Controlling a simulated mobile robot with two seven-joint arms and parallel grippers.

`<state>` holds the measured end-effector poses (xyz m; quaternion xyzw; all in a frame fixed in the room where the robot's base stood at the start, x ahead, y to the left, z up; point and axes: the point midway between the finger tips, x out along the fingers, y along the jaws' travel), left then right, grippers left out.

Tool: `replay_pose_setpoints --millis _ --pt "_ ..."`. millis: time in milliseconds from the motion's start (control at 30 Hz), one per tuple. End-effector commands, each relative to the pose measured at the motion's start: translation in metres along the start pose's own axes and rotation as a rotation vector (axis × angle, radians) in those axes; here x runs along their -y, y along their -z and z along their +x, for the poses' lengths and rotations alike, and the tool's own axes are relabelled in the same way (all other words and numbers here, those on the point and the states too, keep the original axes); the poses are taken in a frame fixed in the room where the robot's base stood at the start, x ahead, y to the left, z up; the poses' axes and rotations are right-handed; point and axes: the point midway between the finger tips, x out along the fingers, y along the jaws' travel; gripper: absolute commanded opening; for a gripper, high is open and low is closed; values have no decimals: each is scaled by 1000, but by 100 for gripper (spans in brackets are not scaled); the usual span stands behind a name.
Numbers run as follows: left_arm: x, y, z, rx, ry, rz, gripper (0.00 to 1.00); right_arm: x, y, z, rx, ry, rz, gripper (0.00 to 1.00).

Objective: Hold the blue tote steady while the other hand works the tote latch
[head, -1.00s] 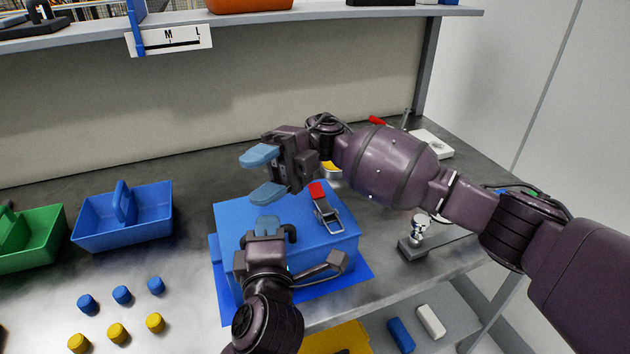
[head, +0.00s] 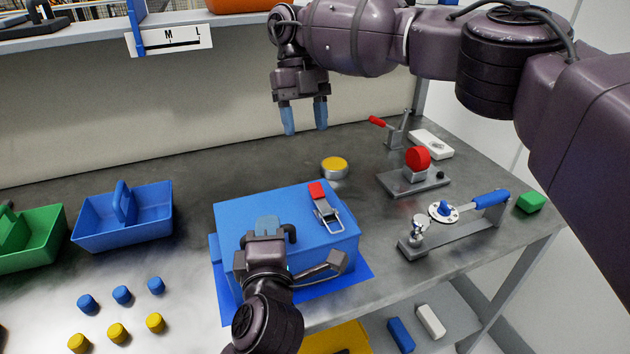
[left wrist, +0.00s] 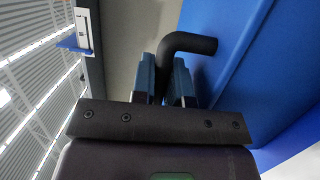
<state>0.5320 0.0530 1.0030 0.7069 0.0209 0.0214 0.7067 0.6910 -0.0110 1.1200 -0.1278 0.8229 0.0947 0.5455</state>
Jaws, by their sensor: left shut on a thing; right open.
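The blue tote (head: 318,242) stands on a blue mat (head: 352,279) near the table's front edge. Its latch (head: 327,208), a metal loop with a red tab, is on top near the right side. My left gripper (head: 268,224) is at the tote's front left, shut on the black tote handle (head: 291,234). In the left wrist view the fingers (left wrist: 173,85) clasp the bent black handle (left wrist: 190,43) beside the tote's blue wall (left wrist: 235,50). My right gripper (head: 305,118) is open and empty, pointing down above the table behind the tote, apart from the latch.
A yellow-topped round piece (head: 334,167) sits behind the tote. A red-disc fixture (head: 416,162) and a blue-handled fixture (head: 455,222) stand to the right. Blue (head: 100,225) and green (head: 30,245) bins are left, with several small caps in front. A shelf (head: 230,25) spans the back.

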Motion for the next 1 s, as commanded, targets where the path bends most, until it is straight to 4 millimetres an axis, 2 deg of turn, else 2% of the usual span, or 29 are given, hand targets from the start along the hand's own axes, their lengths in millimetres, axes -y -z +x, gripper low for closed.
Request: replay_pose_setpoints --millis 167,700,1000 --pt "2 -1 0 2 4 -5 0 4 -1 6 4 21 15 53" --pt "2 -1 0 2 4 -6 0 5 0 92 2 17 13 53" --pt "2 -1 0 2 4 -6 0 5 -1 116 5 17 14 53"
